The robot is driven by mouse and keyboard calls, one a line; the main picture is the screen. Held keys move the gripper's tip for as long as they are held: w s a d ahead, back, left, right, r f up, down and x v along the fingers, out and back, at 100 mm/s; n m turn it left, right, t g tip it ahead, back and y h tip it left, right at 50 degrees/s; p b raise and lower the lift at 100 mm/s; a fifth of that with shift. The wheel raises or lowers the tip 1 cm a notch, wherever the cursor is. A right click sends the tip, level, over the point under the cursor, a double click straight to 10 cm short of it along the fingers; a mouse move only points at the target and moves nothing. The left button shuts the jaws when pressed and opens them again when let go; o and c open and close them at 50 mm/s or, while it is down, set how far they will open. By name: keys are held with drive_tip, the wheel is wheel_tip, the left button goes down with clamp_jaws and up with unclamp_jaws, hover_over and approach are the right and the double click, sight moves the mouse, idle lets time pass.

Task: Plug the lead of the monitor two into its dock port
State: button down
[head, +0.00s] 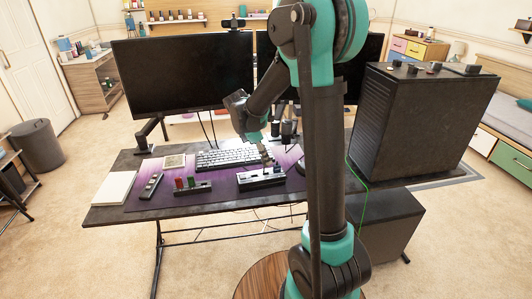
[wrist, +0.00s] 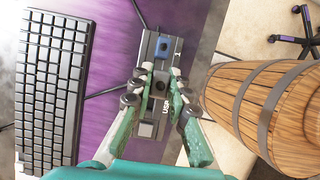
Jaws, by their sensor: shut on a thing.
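The dock (head: 261,177) is a dark, narrow block with a grey face, lying on the purple desk mat in front of the keyboard. In the wrist view the dock (wrist: 146,130) runs lengthwise under my fingers, with "USB" lettering beside them. A blue plug (wrist: 163,46) sits at its far end. My gripper (head: 264,153) is just above the dock, and its two fingertips (wrist: 161,76) are shut on a small dark lead plug, mostly hidden between them. A black lead (wrist: 103,93) runs from the left towards the fingertips. I cannot tell whether the plug is inside a port.
Two monitors stand behind, the left one (head: 180,76) clear, the right one (head: 372,75) partly covered. A black computer case (head: 415,125) fills the right side.

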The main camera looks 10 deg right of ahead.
sight(264, 164)
drive_tip(key=shift+f, duration=1.2)
drive_tip(key=shift+f, duration=1.35)
idle(0.5)
drive_tip(key=c, duration=1.4)
unclamp_jaws()
drive_tip(key=shift+o, duration=0.2)
drive_tip(key=shift+r, duration=0.1)
drive_tip(key=v, duration=1.1)
drive_tip(key=shift+a+r, duration=0.15)
drive_tip(key=shift+r, duration=0.25)
